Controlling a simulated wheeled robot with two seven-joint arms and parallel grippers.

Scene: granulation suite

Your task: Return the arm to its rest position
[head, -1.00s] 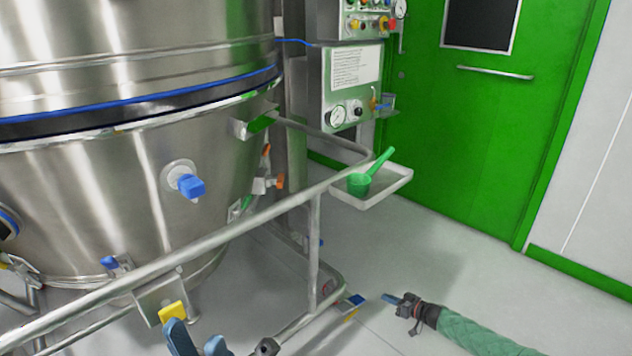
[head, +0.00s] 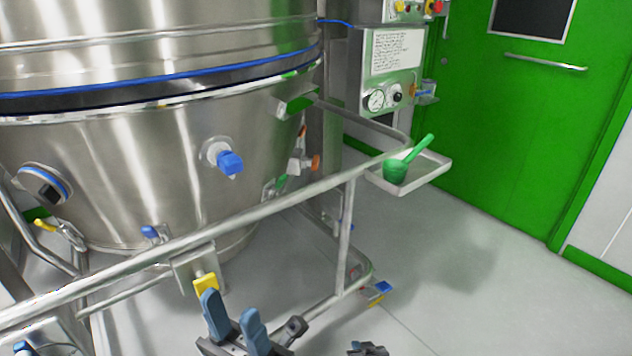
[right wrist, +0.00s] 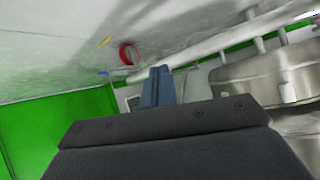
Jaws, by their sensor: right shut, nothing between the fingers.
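My left gripper (head: 230,304) is at the bottom of the head view, in front of the metal rail. Its two blue fingers stand apart with nothing between them. My right gripper shows in the right wrist view (right wrist: 158,72) with its blue fingers together and empty. In the head view only a dark part of my right arm's end (head: 367,349) shows at the bottom edge, and its fingers cannot be made out there.
A large steel vessel (head: 120,180) fills the left, with a tubular rail (head: 250,210) before it. A white tray (head: 432,178) holding a green scoop (head: 397,171) is at the rail's far end. A green door (head: 530,130) stands behind. Grey floor (head: 480,290) at right is clear.

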